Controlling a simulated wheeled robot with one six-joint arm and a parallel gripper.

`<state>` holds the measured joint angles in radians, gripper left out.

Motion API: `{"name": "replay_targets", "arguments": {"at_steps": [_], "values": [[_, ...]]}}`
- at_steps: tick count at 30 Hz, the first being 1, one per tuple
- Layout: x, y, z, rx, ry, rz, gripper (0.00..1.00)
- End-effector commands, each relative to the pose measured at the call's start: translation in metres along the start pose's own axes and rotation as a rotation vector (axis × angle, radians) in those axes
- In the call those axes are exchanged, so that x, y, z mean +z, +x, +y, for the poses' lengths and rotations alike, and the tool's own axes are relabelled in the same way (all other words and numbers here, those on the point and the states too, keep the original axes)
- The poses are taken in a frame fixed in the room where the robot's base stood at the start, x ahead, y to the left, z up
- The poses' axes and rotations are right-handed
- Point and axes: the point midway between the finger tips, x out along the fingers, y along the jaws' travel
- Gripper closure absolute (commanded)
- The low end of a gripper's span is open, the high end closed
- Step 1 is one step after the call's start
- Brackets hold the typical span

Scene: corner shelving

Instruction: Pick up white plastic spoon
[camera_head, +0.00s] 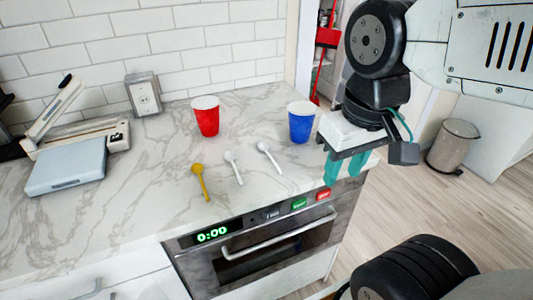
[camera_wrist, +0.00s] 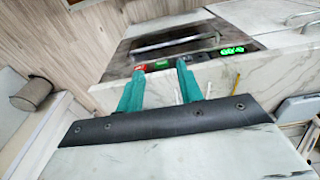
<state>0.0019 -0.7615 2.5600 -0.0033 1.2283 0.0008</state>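Two white spoons lie apart on the marble counter in the head view: one (camera_head: 234,167) in the middle and one (camera_head: 269,158) to its right. I cannot tell which is plastic. A yellow spoon (camera_head: 201,181) lies to their left. My gripper (camera_head: 342,178) has two teal fingers spread apart, with nothing seen between them in the head view. It hangs right of the spoons, by the counter's right end.
A red cup (camera_head: 206,120) and a blue cup (camera_head: 301,125) stand behind the spoons. A grey-topped appliance (camera_head: 65,173) is at the left. The oven (camera_head: 275,240) is under the counter's front edge. A trash bin (camera_head: 452,146) stands on the floor at right.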

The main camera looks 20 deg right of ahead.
Motion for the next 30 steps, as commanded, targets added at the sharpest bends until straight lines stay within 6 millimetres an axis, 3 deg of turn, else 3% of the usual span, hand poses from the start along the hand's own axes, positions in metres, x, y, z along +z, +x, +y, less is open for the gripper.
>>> {"name": "replay_targets", "arguments": {"at_steps": [9, 14, 20, 30], "values": [[0.0, 0.001, 0.0, 0.0, -0.001, -0.004, 0.65], [-0.007, 0.012, -0.001, 0.0, -0.004, -0.073, 0.65], [-0.053, 0.032, -0.003, -0.001, -0.008, -0.182, 0.65], [-0.164, 0.09, -0.008, 0.0, 0.0, -0.234, 0.65]]}}
